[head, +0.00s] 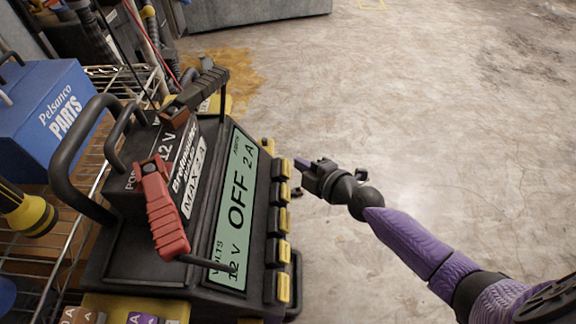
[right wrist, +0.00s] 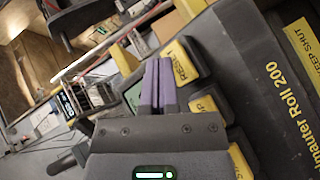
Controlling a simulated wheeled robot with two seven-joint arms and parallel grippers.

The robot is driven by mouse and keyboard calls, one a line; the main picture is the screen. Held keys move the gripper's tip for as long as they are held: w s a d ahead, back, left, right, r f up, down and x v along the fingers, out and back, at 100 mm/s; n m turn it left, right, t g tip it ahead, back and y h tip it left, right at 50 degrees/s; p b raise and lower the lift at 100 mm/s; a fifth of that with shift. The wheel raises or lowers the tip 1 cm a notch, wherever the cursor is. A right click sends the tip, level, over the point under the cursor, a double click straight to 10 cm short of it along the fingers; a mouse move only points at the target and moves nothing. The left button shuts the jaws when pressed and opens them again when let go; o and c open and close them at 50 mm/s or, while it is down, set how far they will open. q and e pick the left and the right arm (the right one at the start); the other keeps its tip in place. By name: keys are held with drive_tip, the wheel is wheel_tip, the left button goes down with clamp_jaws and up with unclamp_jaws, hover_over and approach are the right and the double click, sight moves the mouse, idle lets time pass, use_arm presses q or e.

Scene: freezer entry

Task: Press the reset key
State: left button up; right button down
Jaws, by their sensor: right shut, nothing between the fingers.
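The reset key (right wrist: 183,63) is a yellow key lettered RESET on a black base, seen in the right wrist view. It belongs to the black battery charger (head: 115,245), whose green screen (head: 237,205) reads OFF, 12 V and 2 A. My right gripper (head: 298,163) is shut and empty, its purple fingertips close to the upper keys on the charger's right side. In the right wrist view the fingers (right wrist: 158,75) lie just left of the reset key; I cannot tell whether they touch it. My left gripper is not in view.
More yellow keys (head: 283,250) line the charger's side. A red clamp (head: 163,210) and a black clamp (head: 198,92) rest on the charger. A blue parts box (head: 45,115) and a yellow-black flashlight (head: 28,212) are on the wire shelf at left. The concrete floor at right is clear.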

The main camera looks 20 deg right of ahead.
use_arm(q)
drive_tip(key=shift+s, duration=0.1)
use_arm(e)
drive_tip(key=d+r, duration=0.1)
drive_tip(key=s+d, duration=0.1)
drive_tip(key=d+r, duration=0.1)
drive_tip(key=d, duration=0.1)
drive_tip(key=shift+s+r, duration=0.35)
drive_tip(key=shift+s, duration=0.05)
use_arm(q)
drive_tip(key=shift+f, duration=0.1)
use_arm(e)
drive_tip(key=shift+a, duration=0.1)
idle(0.3)
